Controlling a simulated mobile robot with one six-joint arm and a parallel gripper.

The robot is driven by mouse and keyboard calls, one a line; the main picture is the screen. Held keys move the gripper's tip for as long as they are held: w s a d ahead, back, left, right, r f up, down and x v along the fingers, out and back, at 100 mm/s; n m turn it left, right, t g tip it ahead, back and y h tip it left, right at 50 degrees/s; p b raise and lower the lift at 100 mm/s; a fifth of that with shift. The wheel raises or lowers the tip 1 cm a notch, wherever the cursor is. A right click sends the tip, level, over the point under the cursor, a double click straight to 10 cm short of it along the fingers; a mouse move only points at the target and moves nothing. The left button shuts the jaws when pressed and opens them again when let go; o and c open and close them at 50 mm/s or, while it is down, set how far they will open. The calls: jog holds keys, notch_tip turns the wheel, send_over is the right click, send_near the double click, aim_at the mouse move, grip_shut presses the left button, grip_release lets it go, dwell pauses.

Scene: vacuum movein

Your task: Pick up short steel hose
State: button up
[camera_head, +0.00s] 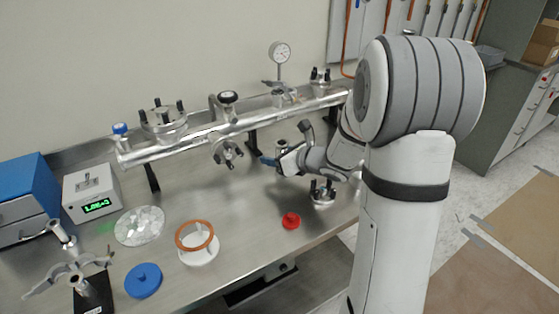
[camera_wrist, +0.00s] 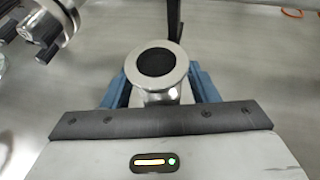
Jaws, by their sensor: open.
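The short steel hose (camera_wrist: 180,67) stands upright in the wrist view, showing a round steel flange with a dark opening. My gripper (camera_wrist: 160,84) is open, with one blue finger on each side of the hose. Its lower body is largely hidden by the flange and the gripper. I cannot tell whether either finger touches it. In the head view my gripper (camera_head: 268,160) is low over the steel bench, below the long manifold pipe. A small part of the hose (camera_head: 281,144) seems to show just behind the fingers.
The manifold pipe (camera_head: 200,139) with valves and a gauge (camera_head: 281,52) runs behind my gripper on dark posts. A flanged fitting (camera_head: 322,194), a red cap (camera_head: 291,221), an orange ring on a white base (camera_head: 198,257) and a blue cap (camera_head: 143,280) stand on the bench nearby.

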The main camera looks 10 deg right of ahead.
jog(key=shift+c, duration=0.4)
jog(key=c, duration=1)
